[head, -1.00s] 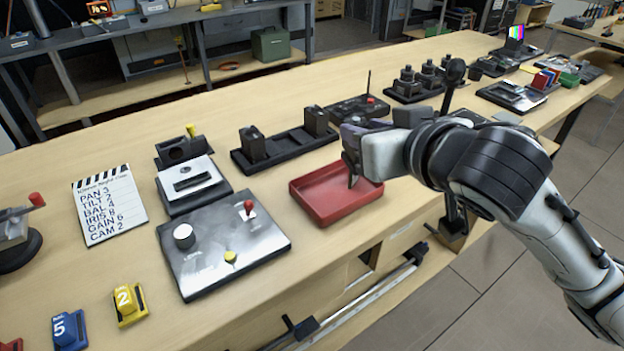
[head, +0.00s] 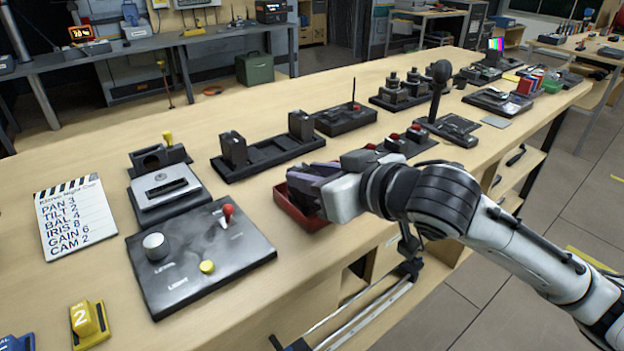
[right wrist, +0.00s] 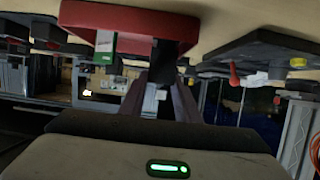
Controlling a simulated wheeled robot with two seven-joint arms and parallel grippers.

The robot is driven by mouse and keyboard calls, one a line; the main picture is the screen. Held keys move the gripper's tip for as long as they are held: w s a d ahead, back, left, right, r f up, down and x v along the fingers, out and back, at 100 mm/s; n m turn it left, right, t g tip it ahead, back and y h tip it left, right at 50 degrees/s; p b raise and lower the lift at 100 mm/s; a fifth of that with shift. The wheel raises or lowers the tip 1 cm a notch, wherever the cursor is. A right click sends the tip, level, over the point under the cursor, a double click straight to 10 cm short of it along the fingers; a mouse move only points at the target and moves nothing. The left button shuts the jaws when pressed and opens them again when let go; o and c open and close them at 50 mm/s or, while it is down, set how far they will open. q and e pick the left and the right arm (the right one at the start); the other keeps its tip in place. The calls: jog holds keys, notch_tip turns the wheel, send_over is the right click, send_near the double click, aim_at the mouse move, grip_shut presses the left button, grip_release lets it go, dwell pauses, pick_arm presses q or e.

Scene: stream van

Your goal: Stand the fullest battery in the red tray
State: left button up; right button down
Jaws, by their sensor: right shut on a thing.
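The red tray (head: 287,207) sits near the table's front edge, its inside mostly hidden by my gripper. My right gripper (head: 307,190) is low over it, shut on a dark block that looks like a battery (right wrist: 163,62), mostly hidden between the fingers. The right wrist view looks upside down and shows the tray (right wrist: 140,20) just past the fingertips. I cannot tell whether the block touches the tray floor. Two dark batteries stand in the black rack, one at its left end (head: 233,150) and one at its right (head: 301,125). No charge marks are readable on them.
A panel (head: 175,270) with a red lever and knobs lies left of the tray. The black rack (head: 268,155) is behind it. A small block with red-topped parts (head: 405,143) is behind my forearm. A green and white block (right wrist: 106,45) shows against the tray.

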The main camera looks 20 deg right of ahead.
jog(key=shift+f, duration=0.15)
jog(key=c, duration=1.3)
grip_release()
jog(key=shift+c, duration=0.2)
